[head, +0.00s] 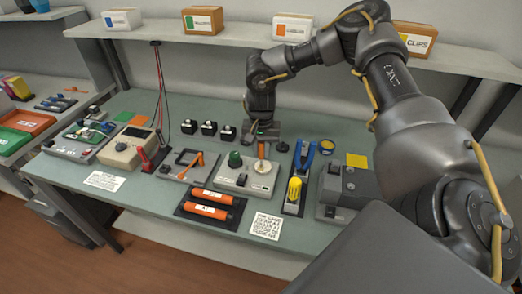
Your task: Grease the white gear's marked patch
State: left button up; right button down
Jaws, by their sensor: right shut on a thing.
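A light grey unit (240,184) lies near the middle of the bench. A small pale disc (262,167), which looks like the white gear, sits on its right half, and a green knob-like part (235,158) sits on its left half. My right gripper (262,139) points down just behind and above the pale disc. It is shut on an upright orange-brown stick (261,150), whose lower end is over or at the disc. I cannot tell whether it touches. The marked patch is too small to make out. My left gripper is not in view.
Two orange cartridges (208,204) lie in a dark tray in front. A tool tray (293,205) with a yellow-handled tool and blue pliers lies to the right. A grey machine (338,190) stands beyond it. Black blocks (208,129) stand behind; a printed card (266,226) lies in front.

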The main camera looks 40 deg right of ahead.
jog(key=shift+r+p, duration=2.3)
jog(key=shift+r, duration=0.8)
